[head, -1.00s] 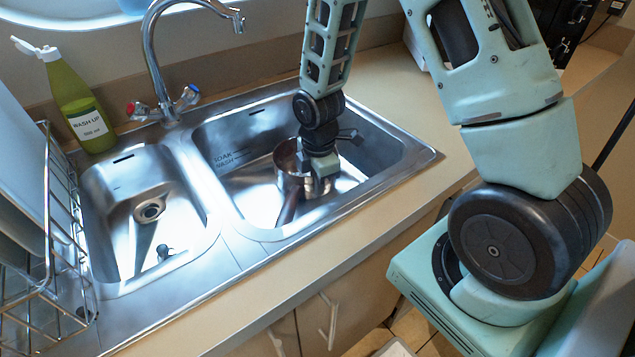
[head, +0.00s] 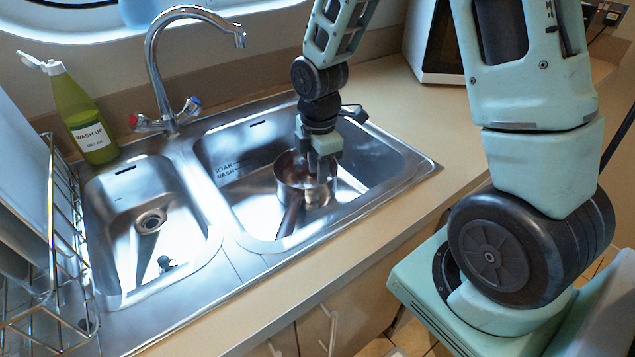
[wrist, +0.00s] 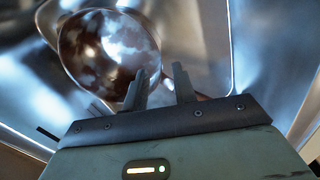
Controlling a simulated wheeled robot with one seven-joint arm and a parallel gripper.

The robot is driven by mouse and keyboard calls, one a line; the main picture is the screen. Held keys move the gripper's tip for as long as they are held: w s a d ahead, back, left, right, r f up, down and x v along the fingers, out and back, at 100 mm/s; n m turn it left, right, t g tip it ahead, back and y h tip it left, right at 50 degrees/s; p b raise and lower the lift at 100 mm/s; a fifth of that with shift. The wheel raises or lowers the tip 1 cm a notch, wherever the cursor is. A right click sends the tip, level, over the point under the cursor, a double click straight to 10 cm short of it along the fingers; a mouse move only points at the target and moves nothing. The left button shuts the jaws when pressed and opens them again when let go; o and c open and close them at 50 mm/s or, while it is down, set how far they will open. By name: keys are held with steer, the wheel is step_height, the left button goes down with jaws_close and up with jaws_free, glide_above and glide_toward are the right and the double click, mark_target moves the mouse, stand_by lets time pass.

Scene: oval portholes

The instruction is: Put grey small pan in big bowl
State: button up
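The grey small pan (head: 289,172) stands in the big bowl (head: 240,205) of the sink, the right-hand basin marked SOAK WASH. Its opening faces up and its dark handle (head: 291,217) points toward the basin's front. My gripper (head: 316,172) is over the pan's right side, pointing down. In the wrist view my gripper (wrist: 160,80) has its two fingers clearly apart. The left finger overlaps the edge of the pan (wrist: 100,50) and the right finger is beyond it. I cannot tell whether either finger touches the pan.
The small basin (head: 125,215) at left holds a small dark object (head: 165,263). The tap (head: 160,65) rises behind the basins. A green bottle (head: 85,125) and a wire dish rack (head: 55,225) are at left.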

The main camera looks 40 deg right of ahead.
step_height(320, 180, up, 3)
steer(key=shift+r, duration=0.2)
steer(key=s+a+r+m, duration=0.2)
steer(key=s+a, duration=0.2)
steer(key=a, duration=0.1)
steer(key=s+a+r+m, duration=0.2)
steer(key=s+a, duration=0.3)
steer(key=a, duration=0.1)
steer(key=s+a+r+m, duration=0.2)
steer(key=s+a+r, duration=0.1)
steer(key=s+a, duration=0.1)
steer(key=shift+s+a+y, duration=0.3)
steer(key=shift+s+a, duration=0.05)
steer(key=shift+a, duration=0.5)
steer(key=s+m, duration=0.1)
steer(key=s, duration=0.1)
steer(key=s+a, duration=0.1)
steer(key=s, duration=0.1)
steer(key=s+a+r+m, duration=0.1)
steer(key=s, duration=0.1)
steer(key=shift+s+a+m, duration=0.25)
steer(key=shift+m, duration=0.05)
